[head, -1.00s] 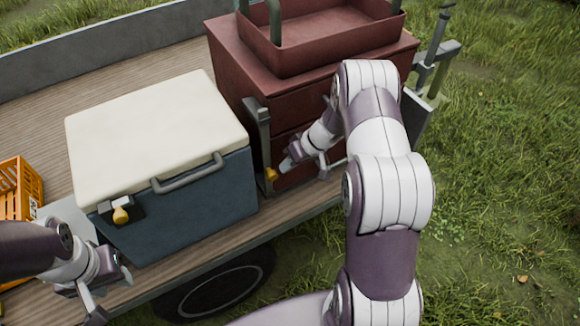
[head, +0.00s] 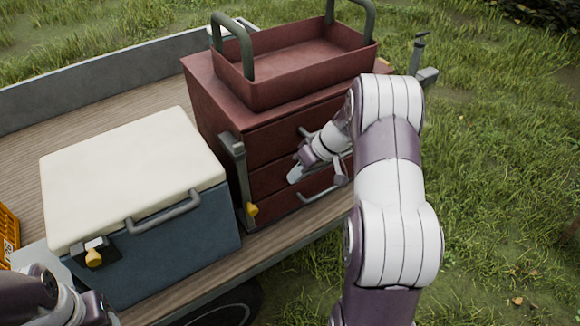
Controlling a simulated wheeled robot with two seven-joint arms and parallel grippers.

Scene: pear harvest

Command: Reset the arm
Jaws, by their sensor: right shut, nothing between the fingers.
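My right arm reaches in from the bottom right. Its gripper (head: 318,178) is shut and empty in front of the drawers of a dark red cabinet (head: 215,110). I cannot tell whether it touches the drawer front. Part of the cabinet's right side is hidden behind my right arm. My left arm shows only at the lower left corner, beside the cooler. Its fingers are cut off by the frame edge.
A blue cooler (head: 150,255) with a closed cream lid (head: 130,175) stands on the wooden trailer bed (head: 110,110). A red tray (head: 300,75) with green handles sits on the cabinet. An orange crate (head: 8,228) is at the left edge. Grass lies to the right.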

